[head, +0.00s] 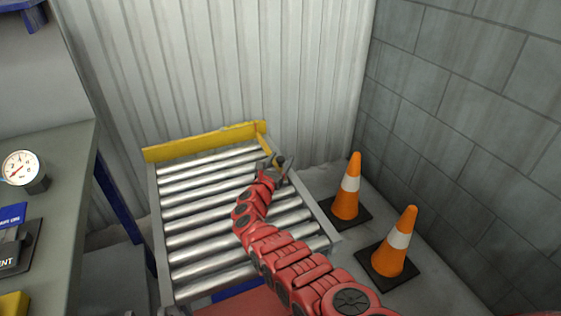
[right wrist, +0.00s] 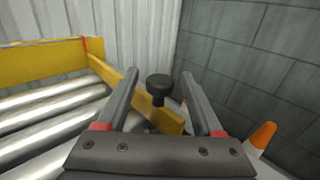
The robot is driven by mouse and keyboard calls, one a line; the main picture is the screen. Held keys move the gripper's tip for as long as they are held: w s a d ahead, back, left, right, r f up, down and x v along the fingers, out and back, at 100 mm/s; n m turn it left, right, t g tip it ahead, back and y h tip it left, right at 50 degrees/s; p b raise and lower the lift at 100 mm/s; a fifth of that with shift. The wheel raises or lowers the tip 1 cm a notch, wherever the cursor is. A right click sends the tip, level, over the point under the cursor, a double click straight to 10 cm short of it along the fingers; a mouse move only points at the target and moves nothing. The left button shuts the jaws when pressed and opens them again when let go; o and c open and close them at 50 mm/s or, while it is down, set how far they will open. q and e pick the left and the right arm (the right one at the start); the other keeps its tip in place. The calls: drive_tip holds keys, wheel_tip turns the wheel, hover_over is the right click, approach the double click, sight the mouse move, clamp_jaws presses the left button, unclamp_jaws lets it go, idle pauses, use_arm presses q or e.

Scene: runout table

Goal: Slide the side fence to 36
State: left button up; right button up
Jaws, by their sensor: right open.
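The roller table (head: 207,215) stands against the corrugated wall. The yellow side fence (head: 265,143) runs along its right side, partly hidden by my arm in the head view. In the right wrist view the fence (right wrist: 112,76) slants down to the right, with a dark round knob (right wrist: 160,83) on a stem near its front end. My right gripper (right wrist: 160,73) is open, its two fingers on either side of the knob, apparently with gaps. In the head view my right gripper (head: 284,168) is over the table's right rail. No scale or number 36 is readable. My left gripper is not in view.
A yellow end stop (head: 205,141) crosses the table's back. Two orange cones (head: 347,190) (head: 393,248) stand on the floor to the right, near the grey block wall (head: 450,120). A bench (head: 65,180) with a gauge (head: 22,170) is at the left.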

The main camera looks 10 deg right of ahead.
clamp_jaws()
idle(1.3)
